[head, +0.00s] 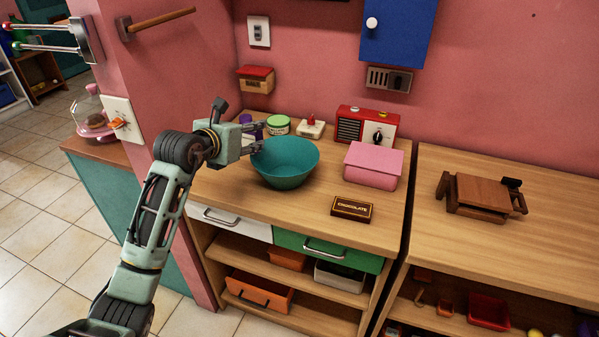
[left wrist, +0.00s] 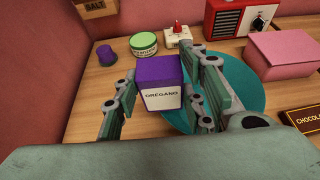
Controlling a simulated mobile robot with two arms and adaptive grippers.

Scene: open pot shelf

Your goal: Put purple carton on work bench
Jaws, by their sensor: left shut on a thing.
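The purple carton (left wrist: 160,84), with a white label reading OREGANO, stands between the two fingers of my left gripper in the left wrist view. My left gripper (head: 258,136) is shut on it, beside the left rim of a teal bowl (head: 285,175). In the head view the gripper hides most of the carton, and I cannot tell whether it touches the surface below. The wooden bench top (head: 290,212) with a white and a green drawer lies under the bowl. A second wooden bench (head: 560,245) stands to the right. My right gripper is not in view.
A pink box (head: 373,165), a chocolate box (head: 352,208), a red radio (head: 366,127), a green-lidded tin (head: 278,125) and a small purple pot (left wrist: 106,55) crowd the left bench. A brown wooden stand (head: 480,196) sits on the right bench, with clear room around it.

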